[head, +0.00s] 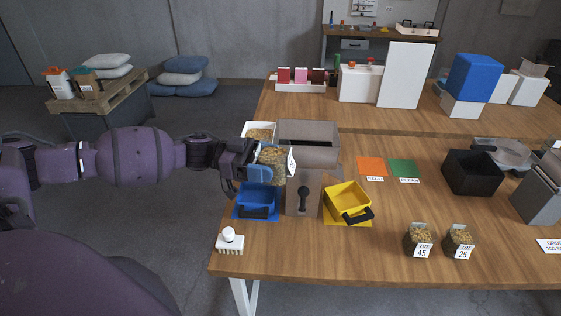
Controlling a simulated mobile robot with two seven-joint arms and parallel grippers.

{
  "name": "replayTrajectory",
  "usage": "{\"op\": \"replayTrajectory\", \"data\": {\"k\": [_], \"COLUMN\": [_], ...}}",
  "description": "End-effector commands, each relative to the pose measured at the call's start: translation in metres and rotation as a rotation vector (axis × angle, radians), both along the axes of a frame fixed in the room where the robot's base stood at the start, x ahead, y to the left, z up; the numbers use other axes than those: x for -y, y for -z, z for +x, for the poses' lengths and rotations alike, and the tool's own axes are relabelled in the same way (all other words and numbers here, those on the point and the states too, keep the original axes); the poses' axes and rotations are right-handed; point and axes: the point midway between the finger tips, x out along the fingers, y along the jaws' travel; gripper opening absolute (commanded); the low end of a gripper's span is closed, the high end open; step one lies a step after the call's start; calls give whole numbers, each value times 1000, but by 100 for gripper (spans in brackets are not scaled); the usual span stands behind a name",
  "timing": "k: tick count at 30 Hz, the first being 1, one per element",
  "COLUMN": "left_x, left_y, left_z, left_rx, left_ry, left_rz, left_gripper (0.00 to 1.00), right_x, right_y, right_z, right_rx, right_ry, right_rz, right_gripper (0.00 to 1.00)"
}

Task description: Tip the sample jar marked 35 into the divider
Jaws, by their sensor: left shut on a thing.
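My left gripper (250,168) is shut on a clear sample jar (271,168) filled with tan grain. The jar is held above the blue pan, at the left of the divider. Its white label (292,161) is turned edgewise and I cannot read its number. The divider (304,193) is a grey box with a dark handle on its front and a wide grey hopper (309,134) behind and above. A blue pan (258,199) sits at its left and a yellow pan (349,201) at its right. My right gripper is not in view.
Jars marked 45 (419,240) and 25 (460,242) stand at the front right. A white tray of grain (260,132) lies behind the held jar. Orange (371,167) and green (403,168) mats and a black bin (472,172) are to the right. The front middle tabletop is clear.

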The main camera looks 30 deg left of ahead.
Motion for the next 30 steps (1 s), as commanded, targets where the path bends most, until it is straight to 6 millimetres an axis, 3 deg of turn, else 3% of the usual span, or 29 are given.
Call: {"op": "replayTrajectory", "data": {"k": [15, 30], "left_x": [-35, -42], "left_y": [-18, -32], "left_z": [-66, -100], "left_rx": [0, 1], "left_ry": [398, 604], "left_rz": [0, -1], "left_gripper": [13, 13], "right_x": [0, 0], "right_y": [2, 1], "right_z": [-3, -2], "right_rx": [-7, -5], "right_ry": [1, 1], "right_rz": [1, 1], "right_gripper": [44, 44]}}
